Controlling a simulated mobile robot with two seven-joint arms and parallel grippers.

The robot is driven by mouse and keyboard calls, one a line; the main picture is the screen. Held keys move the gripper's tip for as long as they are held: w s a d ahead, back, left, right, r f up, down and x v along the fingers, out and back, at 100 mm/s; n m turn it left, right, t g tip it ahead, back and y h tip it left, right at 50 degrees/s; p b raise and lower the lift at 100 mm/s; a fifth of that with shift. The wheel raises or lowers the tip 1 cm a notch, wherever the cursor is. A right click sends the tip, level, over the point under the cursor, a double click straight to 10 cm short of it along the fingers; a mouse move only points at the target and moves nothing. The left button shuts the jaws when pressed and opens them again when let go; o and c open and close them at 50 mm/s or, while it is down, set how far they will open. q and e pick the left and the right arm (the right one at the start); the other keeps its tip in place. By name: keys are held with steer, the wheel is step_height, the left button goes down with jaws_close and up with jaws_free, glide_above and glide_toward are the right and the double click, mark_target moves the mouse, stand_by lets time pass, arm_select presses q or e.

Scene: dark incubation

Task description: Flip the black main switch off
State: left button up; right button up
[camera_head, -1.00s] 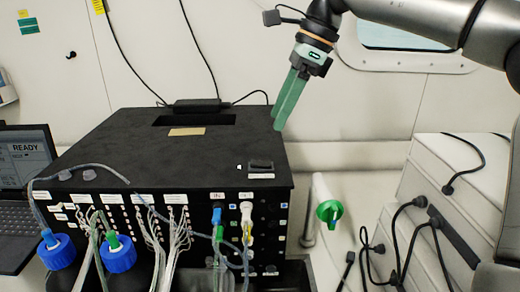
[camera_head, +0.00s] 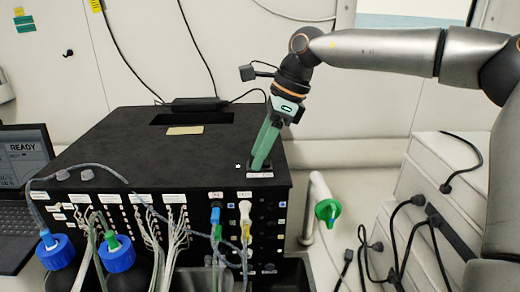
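The black main switch (camera_head: 268,165) sits on the top of the black box (camera_head: 150,150), near its front right corner, with a white label in front of it. My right gripper (camera_head: 259,166) points down at the switch, its green fingers close together with no clear gap. The fingertips are at the switch and hide much of it. I cannot tell whether they touch it or which way the switch is tilted. My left gripper is not in view.
Blue-capped bottles (camera_head: 118,254) and bundled tubes stand at the box's front. A laptop (camera_head: 25,190) reading READY is at the left. A white pipe with a green end (camera_head: 327,210) and a white cabinet with black cables (camera_head: 440,180) are at the right.

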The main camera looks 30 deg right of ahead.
mark_target(265, 162)
jaws_close()
steer(key=shift+h, duration=0.3)
steer(key=shift+w+a+g+h, duration=0.2)
steer(key=shift+a+g+h, duration=0.15)
steer(key=shift+g+h, duration=0.55)
steer(key=shift+o, duration=1)
jaws_free()
step_height(265, 162, up, 12)
steer(key=d, duration=0.1)
steer(key=shift+s+d+r, duration=0.15)
steer(key=shift+s+d, duration=0.1)
steer(key=shift+s, duration=0.2)
